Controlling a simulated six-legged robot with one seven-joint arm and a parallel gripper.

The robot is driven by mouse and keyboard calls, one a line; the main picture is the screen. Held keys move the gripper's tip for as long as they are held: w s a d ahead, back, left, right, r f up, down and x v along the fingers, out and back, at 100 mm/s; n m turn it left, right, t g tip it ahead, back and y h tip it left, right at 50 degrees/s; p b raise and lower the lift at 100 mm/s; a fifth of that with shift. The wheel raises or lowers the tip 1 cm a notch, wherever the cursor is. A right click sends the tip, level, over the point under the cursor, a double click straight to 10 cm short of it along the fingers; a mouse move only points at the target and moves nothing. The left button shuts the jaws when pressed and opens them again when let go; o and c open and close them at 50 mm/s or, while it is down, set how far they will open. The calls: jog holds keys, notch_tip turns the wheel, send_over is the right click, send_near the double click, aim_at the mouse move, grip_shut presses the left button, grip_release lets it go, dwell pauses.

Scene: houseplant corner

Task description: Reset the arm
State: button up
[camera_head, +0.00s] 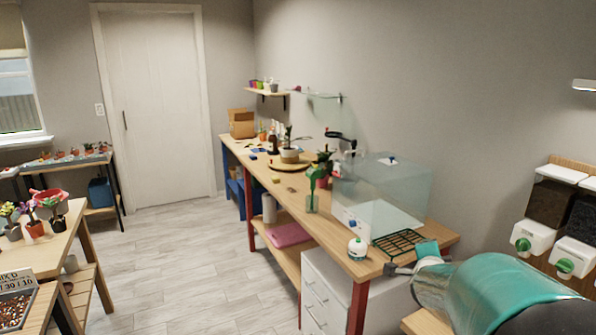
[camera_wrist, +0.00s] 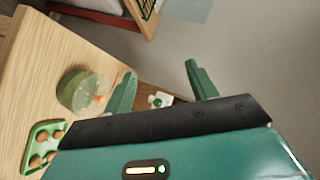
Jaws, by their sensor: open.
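My gripper (camera_wrist: 160,70) shows in the wrist view with its two green fingers spread apart. Nothing is held between them. In the head view my teal arm reaches in from the lower right corner, and the gripper end is beside the near end of the long wooden bench (camera_head: 340,248). In the wrist view a wooden table top (camera_wrist: 50,65) lies left of the fingers, with a clear round jar (camera_wrist: 80,92) close to the left finger. Whether the finger touches the jar I cannot tell.
A green tray (camera_wrist: 42,143) with several brown balls is at lower left in the wrist view. On the bench stand a glass tank (camera_head: 388,190), a green grid (camera_head: 400,243) and a white bottle (camera_head: 357,249). Dispensers (camera_head: 533,237) hang at right. The floor (camera_head: 185,250) is open.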

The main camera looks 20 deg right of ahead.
jog(key=s+a+r+n+y, duration=0.15)
jog(key=a+n+y, duration=0.35)
jog(key=a, duration=0.7)
jog(key=s+a+n+y, duration=0.2)
jog(key=a+n, duration=0.5)
jog(key=a, duration=0.4)
jog(key=s+a+f+n+g+y, duration=0.1)
jog(key=s+a+n+g, duration=0.3)
jog(key=s+a+n, duration=0.5)
jog(key=s+a+y, duration=0.1)
jog(key=s+a, duration=0.1)
jog(key=s, duration=0.3)
jog(key=shift+s+f+n+g, duration=0.15)
jog(key=shift+s+n+g, duration=0.2)
jog(key=shift+n+g, duration=0.05)
jog(key=c, duration=0.5)
jog(key=shift+o, duration=0.2)
jog(key=shift+d, duration=0.15)
jog(key=shift+d, duration=0.1)
